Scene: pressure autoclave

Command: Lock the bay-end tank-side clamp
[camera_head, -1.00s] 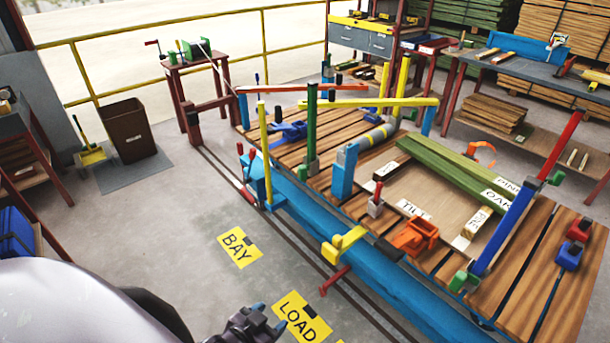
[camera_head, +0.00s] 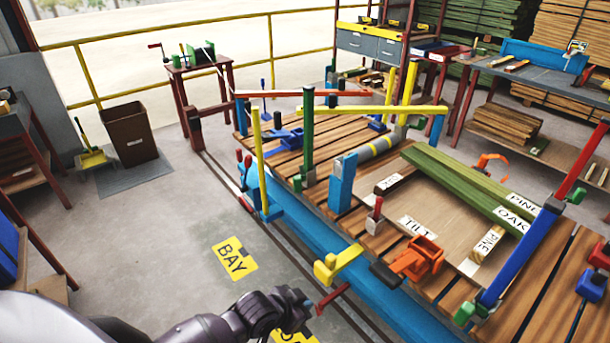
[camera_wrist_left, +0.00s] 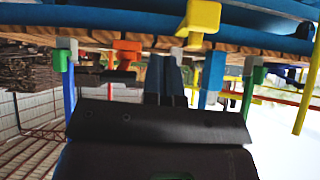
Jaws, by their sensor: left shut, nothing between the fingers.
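My left gripper (camera_head: 312,304) comes in from the bottom left, with its fingers close to the red handle (camera_head: 333,297) in front of the table; I cannot tell whether they touch. Its fingers are shut and empty; in the left wrist view the fingers (camera_wrist_left: 165,78) stand close together. A yellow clamp (camera_head: 338,263) sits on the table's front edge above the blue side beam (camera_head: 385,300); it shows in the wrist view (camera_wrist_left: 201,18). I cannot tell which of these is the named clamp. My right gripper is not in view.
The slatted table (camera_head: 440,290) carries an orange clamp (camera_head: 417,258), a short red-topped lever (camera_head: 374,215) and upright posts such as the green one (camera_head: 307,140). A yellow BAY sign (camera_head: 235,259) lies on open floor to the left.

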